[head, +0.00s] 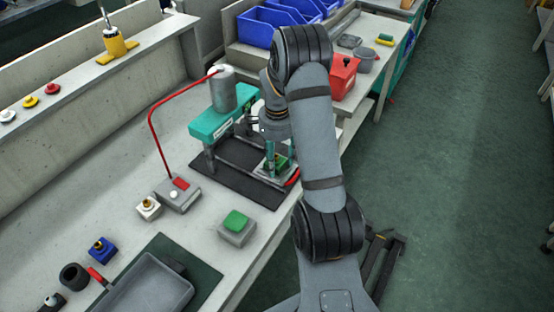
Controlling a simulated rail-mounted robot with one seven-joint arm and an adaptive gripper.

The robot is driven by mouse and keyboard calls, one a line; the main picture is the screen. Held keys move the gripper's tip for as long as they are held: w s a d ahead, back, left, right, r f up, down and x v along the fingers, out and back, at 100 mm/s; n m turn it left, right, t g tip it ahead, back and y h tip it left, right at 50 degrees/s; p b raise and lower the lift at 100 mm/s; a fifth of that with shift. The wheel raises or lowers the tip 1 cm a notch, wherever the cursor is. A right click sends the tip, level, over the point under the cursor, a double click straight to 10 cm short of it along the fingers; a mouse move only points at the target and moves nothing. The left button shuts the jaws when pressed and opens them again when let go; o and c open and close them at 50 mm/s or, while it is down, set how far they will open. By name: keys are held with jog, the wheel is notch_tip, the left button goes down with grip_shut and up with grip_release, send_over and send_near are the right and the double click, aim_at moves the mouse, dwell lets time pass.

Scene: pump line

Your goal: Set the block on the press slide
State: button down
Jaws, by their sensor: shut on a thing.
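The press (212,125) has a teal frame with a grey cylinder on top and stands on a dark base plate on the bench. My gripper (277,157) is low at the right side of the press, pointing down and partly hidden by my own arm. It is shut on a small greenish block (280,162), of which only a little shows. The block is over or at the press slide (268,172) at the front of the press. I cannot tell whether it touches the slide.
A grey control box (177,195) with a red hose rising to the press stands at left. A grey box with a green top (237,227) and a grey tray (152,288) are nearer. A red bin (342,76) and blue bins (262,25) stand behind.

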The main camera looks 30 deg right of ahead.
dwell(0.4)
jog(key=c, duration=0.7)
grip_release()
jog(key=shift+o, duration=0.8)
jog(key=shift+o, duration=0.9)
jog(key=shift+r, duration=0.1)
jog(key=shift+r+p, duration=2.45)
jog(key=shift+r, duration=0.95)
jog(key=shift+f, duration=0.15)
